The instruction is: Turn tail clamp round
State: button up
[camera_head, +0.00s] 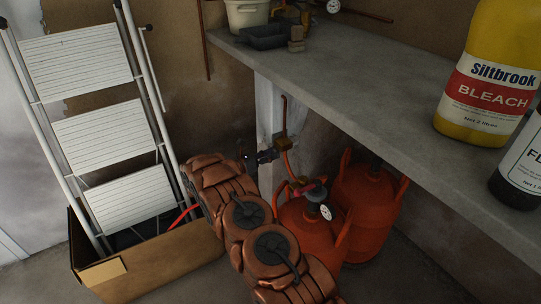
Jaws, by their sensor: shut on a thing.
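Two orange gas cylinders stand under the bench, a front one (309,238) and a rear one (364,205). A regulator with a red part (312,192) and a round white gauge (325,212) sits on top of the front cylinder. A brass fitting (281,144) is at the bench's pale leg, with a pipe rising above it and an orange hose (287,165) running down from it. My gripper (268,155) is shut at this fitting, where the hose meets it. The tail clamp is small, dark and mostly hidden between the fingers; its turn cannot be told.
The grey bench (345,75) overhangs the cylinders. It carries a yellow bleach bottle (490,75), a dark-based bottle (520,170), a black tray (268,37) and a cream tub (247,14). A white stepladder (103,140) stands in a cardboard box (165,270) at left.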

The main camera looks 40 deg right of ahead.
jog(key=shift+c, duration=0.8)
jog(key=shift+m, duration=0.3)
jog(key=shift+s+f+m+b, duration=0.1)
jog(key=shift+f+m+b, duration=0.1)
jog(key=shift+m+b, duration=6.8)
jog(key=shift+s+f+m+b, duration=0.1)
jog(key=shift+f+m+b, duration=0.05)
jog(key=shift+m+b, duration=6.8)
